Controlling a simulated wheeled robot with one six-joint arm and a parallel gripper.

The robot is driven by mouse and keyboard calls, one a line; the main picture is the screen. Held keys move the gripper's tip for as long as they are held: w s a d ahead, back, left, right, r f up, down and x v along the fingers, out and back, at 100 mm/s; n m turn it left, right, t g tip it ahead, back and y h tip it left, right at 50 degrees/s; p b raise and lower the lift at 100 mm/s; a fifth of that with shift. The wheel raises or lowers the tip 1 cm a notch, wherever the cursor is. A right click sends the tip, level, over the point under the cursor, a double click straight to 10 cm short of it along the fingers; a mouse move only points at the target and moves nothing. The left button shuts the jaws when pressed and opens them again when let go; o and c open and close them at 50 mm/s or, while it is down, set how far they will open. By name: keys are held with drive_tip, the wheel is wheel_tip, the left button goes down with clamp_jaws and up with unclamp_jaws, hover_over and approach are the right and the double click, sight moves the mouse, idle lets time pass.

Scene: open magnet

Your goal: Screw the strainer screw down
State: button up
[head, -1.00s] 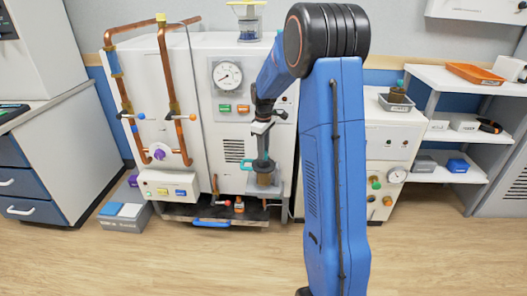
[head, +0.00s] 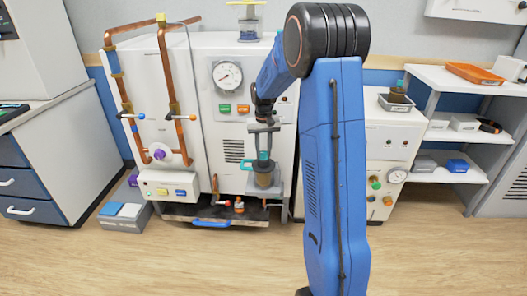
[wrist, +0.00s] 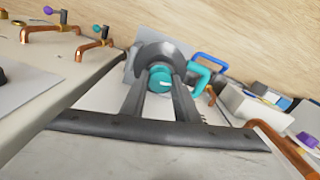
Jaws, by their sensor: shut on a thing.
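The strainer screw shows its teal round head (wrist: 160,79) with a white mark in the wrist view. My gripper (wrist: 161,88) is shut on this head, one dark finger on each side. The strainer stands upright on a grey ledge at the front of the white cabinet. The screw's shaft is hidden, and I cannot tell how deep it sits.
A teal handle (wrist: 203,77) sticks out close beside the strainer. Copper pipes (head: 170,95) with small valves stand to the left. A pressure gauge (head: 227,75) is on the cabinet face above. Shelves (head: 455,120) stand at the right. The wooden floor in front is clear.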

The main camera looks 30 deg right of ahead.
sight(263, 153)
drive_tip(key=m, duration=0.5)
drive_tip(key=shift+m, duration=0.3)
drive_tip(key=m, duration=0.9)
drive_tip(key=shift+m, duration=3)
drive_tip(key=o, duration=1.1)
wheel_tip(263, 153, up, 18)
drive_tip(key=shift+f, duration=0.25)
